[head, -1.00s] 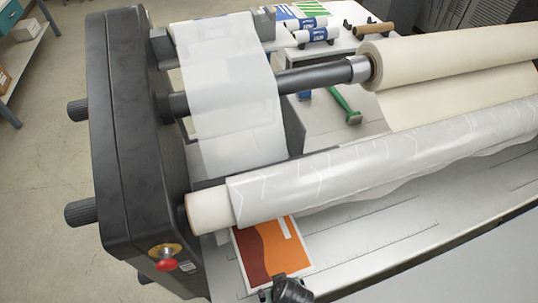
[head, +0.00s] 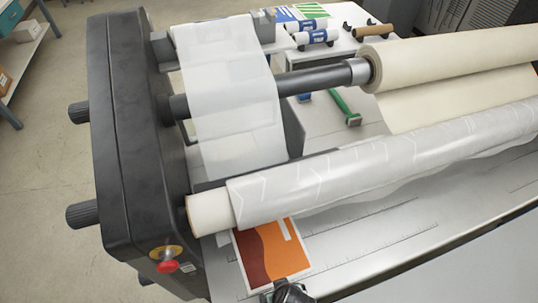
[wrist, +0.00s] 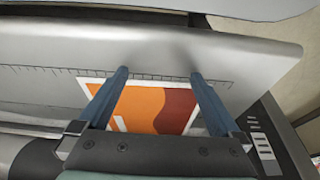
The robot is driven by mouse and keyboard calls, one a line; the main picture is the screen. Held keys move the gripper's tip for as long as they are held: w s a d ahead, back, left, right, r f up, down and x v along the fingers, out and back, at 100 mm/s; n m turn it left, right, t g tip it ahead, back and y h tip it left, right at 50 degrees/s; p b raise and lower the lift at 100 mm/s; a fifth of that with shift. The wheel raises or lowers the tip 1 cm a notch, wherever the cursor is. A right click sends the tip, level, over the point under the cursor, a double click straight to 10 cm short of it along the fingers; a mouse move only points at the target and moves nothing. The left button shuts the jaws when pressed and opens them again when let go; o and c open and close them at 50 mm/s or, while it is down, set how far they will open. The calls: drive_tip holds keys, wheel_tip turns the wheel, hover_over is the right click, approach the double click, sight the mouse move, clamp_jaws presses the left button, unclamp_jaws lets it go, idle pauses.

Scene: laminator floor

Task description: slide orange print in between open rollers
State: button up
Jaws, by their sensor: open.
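The orange print (head: 280,258), with dark red, orange and white areas, lies flat on the grey feed table at the front left of the laminator. Its far end passes out of sight below the front film-wrapped roller (head: 330,190); whether it lies between rollers is hidden. My gripper (head: 285,294) is at the print's near edge, at the bottom of the head view. In the wrist view my gripper (wrist: 159,74) is open, its two blue fingers spread over the print (wrist: 145,105). Nothing is held. I cannot tell whether the fingertips touch the table.
The black side housing (head: 125,150) with a red stop button (head: 167,266) stands left of the print. A ruler scale (wrist: 60,72) runs along the table. A beige roll (head: 450,55) lies behind on the right. The feed table right of the print is clear.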

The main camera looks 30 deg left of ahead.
drive_tip(key=shift+p+v, duration=2.05)
drive_tip(key=shift+v, duration=1.05)
